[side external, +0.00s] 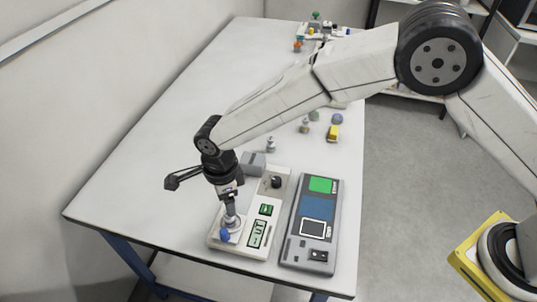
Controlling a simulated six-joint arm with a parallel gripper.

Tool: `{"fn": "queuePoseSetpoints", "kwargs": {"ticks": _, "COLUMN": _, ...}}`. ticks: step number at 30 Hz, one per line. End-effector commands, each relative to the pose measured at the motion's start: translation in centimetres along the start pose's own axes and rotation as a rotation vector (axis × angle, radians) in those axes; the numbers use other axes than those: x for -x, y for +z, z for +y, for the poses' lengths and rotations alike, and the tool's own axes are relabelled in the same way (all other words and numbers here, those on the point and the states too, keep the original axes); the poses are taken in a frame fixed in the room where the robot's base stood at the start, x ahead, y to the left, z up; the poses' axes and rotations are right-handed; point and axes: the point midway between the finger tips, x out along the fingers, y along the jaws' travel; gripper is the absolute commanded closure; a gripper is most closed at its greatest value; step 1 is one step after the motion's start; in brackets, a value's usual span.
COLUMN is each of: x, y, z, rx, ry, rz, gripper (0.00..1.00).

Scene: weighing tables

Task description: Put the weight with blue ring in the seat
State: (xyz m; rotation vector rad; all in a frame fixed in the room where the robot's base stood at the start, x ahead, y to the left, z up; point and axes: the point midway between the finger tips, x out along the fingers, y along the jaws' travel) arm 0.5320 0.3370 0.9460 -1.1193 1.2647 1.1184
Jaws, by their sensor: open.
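My gripper (231,208) points down over the left part of a white scale unit (218,243) near the table's front edge. A small metal weight (233,224) stands upright on this unit, directly below and between the fingers. A blue rounded piece (224,235) shows at its front; I cannot tell whether it belongs to the weight or the unit. The jaws are open, though the gap is hardly visible. Two other small metal weights, one (271,145) nearer and one (305,126) farther back, stand on the table; their ring colours are too small to tell. The seat cannot be made out clearly.
The unit has a display (257,234) and a black knob (277,182). A grey panel device (293,250) lies to its right, a grey block (252,163) behind. The table's left side (140,180) is clear.

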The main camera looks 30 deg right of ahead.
Motion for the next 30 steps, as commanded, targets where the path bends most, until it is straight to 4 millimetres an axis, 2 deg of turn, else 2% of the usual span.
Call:
{"fn": "queuePoseSetpoints", "kwargs": {"ticks": 3, "x": 2.0, "y": 0.0, "z": 0.0, "rx": 0.000, "ry": -0.001, "rz": -0.002, "gripper": 0.25}}
{"fn": "queuePoseSetpoints", "kwargs": {"ticks": 10, "x": 4.2, "y": 0.0, "z": 0.0, "rx": 0.000, "ry": -0.001, "rz": -0.001, "gripper": 0.25}}
{"fn": "queuePoseSetpoints", "kwargs": {"ticks": 30, "x": 4.6, "y": 0.0, "z": 0.0, "rx": 0.001, "ry": 0.000, "rz": 0.000, "gripper": 0.25}}
